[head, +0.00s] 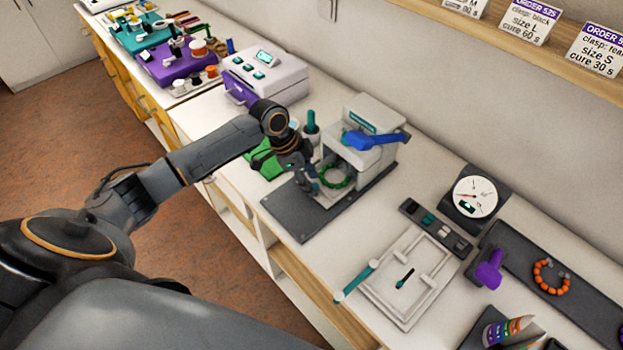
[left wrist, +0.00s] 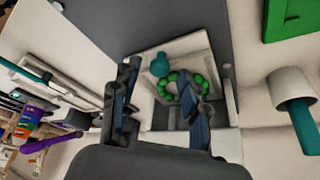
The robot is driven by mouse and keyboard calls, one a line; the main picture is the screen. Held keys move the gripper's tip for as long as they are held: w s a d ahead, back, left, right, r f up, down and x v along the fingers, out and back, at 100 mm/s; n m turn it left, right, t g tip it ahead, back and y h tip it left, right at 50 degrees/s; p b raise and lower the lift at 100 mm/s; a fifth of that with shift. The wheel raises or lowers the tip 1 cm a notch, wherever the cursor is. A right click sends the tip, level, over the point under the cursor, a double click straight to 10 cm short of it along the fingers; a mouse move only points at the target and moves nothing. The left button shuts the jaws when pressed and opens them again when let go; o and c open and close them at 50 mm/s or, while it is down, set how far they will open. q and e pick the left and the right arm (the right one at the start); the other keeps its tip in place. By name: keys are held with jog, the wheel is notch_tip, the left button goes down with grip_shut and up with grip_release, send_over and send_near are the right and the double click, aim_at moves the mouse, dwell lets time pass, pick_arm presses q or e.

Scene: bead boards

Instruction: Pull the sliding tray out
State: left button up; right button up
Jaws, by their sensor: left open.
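The pale sliding tray (head: 325,201) sits low at the front of a white press (head: 378,118) with a blue lever (head: 373,139). A ring of green beads (head: 350,182) lies on the tray. In the left wrist view the tray (left wrist: 192,46) carries the beads (left wrist: 199,79) and has a round teal knob (left wrist: 160,64) at its near end. My left gripper (head: 311,186) is open at the tray's front, its fingers on either side of the knob in the left wrist view (left wrist: 159,78). I cannot tell whether they touch it. My right gripper is not in view.
The press stands on a dark base plate (head: 283,214). Close by are a green block (head: 264,160) and a cup with a teal-handled tool (head: 311,127). A white box with a purple handle (head: 240,93) stands farther left. A white frame (head: 408,277) and dial (head: 475,196) are to the right.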

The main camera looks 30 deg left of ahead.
pick_arm(q)
jog(key=shift+d+f, duration=0.15)
jog(key=shift+f, duration=0.2)
grip_shut()
